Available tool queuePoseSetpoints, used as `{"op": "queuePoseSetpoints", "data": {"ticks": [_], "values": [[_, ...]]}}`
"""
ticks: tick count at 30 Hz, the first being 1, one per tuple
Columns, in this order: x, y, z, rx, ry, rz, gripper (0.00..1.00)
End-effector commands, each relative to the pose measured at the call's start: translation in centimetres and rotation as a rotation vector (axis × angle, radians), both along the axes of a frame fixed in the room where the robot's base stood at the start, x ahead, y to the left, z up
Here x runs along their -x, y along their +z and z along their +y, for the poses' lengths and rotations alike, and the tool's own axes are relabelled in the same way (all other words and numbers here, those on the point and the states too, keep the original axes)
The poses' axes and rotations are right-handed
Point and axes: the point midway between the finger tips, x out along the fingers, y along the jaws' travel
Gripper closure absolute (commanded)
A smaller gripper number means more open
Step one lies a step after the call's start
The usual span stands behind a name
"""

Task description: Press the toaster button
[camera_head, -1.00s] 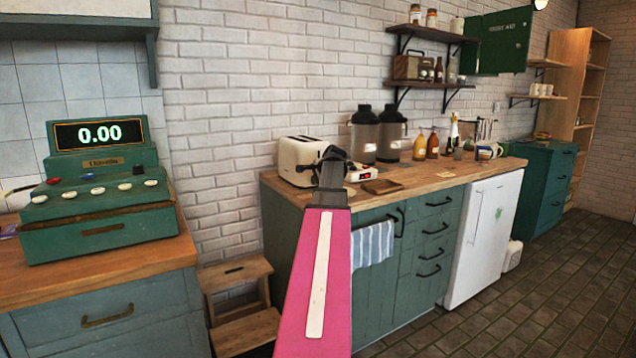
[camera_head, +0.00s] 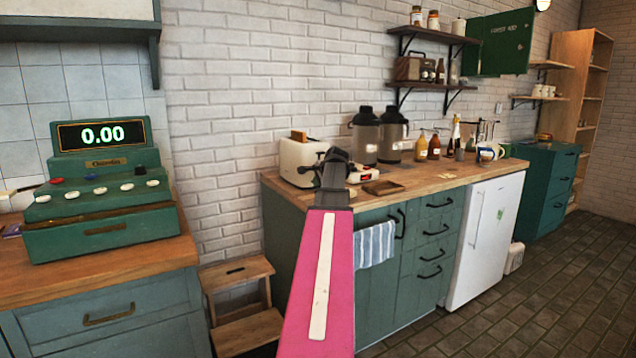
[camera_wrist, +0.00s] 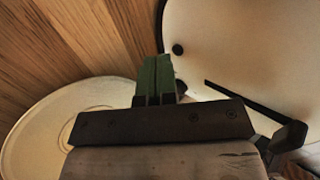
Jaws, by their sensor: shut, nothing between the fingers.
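The cream toaster (camera_head: 297,160) stands on the wooden counter, with a brown slice of toast (camera_head: 298,135) sticking out of its top. My gripper (camera_head: 337,155) is at the toaster's right end, partly hiding it. In the wrist view, the toaster's pale side (camera_wrist: 235,45) fills the upper right and carries a round dark button (camera_wrist: 178,50) and a dark slot or lever line. My gripper's green fingertips (camera_wrist: 157,65) are shut and empty, just left of and below the button. I cannot tell whether they touch the toaster.
A round pale plate (camera_wrist: 60,125) lies under the gripper's left side in the wrist view. Two dark-lidded dispensers (camera_head: 365,140) and a small wooden tray (camera_head: 383,188) stand to the right of the toaster. A green cash register (camera_head: 105,190) is at the left.

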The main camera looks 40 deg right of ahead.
Motion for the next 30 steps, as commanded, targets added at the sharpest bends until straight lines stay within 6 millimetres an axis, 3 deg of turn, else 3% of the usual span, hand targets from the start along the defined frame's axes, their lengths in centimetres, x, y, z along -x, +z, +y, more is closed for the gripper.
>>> {"op": "queuePoseSetpoints", "data": {"ticks": [2,15,30], "values": [[1.2,-0.1,0.8,0.001,0.002,0.0,1.0],[7.1,5.6,1.3,0.0,0.001,-0.001,1.0],[8.3,6.8,1.4,-0.001,0.002,0.001,1.0]]}}
